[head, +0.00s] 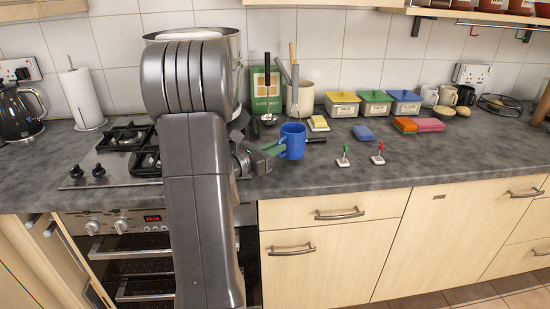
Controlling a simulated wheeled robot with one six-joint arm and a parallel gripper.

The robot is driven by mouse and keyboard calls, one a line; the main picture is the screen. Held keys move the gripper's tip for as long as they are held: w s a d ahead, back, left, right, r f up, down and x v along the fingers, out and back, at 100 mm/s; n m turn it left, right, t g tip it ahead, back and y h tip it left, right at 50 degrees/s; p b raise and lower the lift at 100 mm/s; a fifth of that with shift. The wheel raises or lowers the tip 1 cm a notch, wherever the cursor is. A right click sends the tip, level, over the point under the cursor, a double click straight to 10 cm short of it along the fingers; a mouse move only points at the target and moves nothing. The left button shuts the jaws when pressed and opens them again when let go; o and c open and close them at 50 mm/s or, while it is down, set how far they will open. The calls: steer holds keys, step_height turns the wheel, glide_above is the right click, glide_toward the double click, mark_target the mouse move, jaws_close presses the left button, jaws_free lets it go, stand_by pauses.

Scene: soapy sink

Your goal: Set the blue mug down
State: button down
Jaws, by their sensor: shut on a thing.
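The blue mug (293,142) is upright at the counter's middle, just right of the stove. My gripper (275,149) reaches it from the left and is shut on the mug at its left side, by the handle. I cannot tell whether the mug's base touches the grey worktop (300,180) or hangs slightly above it. My arm hides part of the stove and the pot behind it.
Behind the mug stand a green box (265,92) and a utensil pot (304,97). The front worktop is clear.

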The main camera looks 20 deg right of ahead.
steer(key=shift+f, duration=1.5)
steer(key=c, duration=1.5)
jaws_free()
steer(key=shift+r, duration=0.15)
steer(key=b+v, duration=0.1)
steer(key=v, duration=1.1)
